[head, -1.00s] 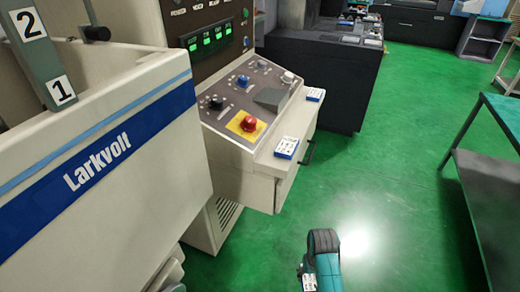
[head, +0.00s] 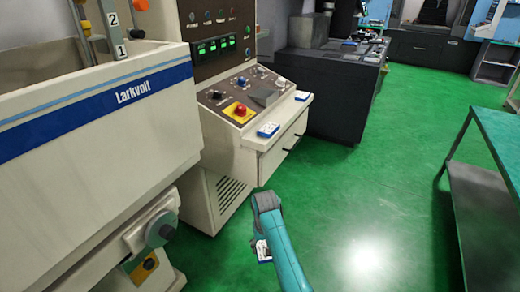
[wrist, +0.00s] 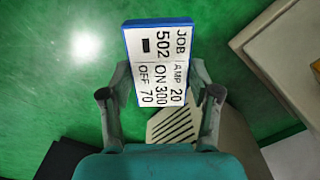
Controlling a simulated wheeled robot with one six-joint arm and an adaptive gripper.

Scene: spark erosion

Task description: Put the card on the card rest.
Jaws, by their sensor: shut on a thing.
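My gripper (wrist: 160,98) is shut on a white card with blue edges (wrist: 160,58). The card reads JOB 502, AMP 20, ON 300, OFF 70, and is held over the green floor. In the head view, a small part of the card (head: 263,250) shows beside my arm; the fingers are hidden there. A grey wedge-shaped block (head: 264,97), which looks like the card rest, stands on the sloped control panel, away from my gripper. Nothing is seen lying on it.
Two other cards lie on the panel's front ledge, one near (head: 268,130) and one farther right (head: 302,95). A red button (head: 240,110) and knobs are beside the wedge. The Larkvolt machine tank (head: 90,130) is at left, a green table (head: 500,150) at right. Open floor lies between.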

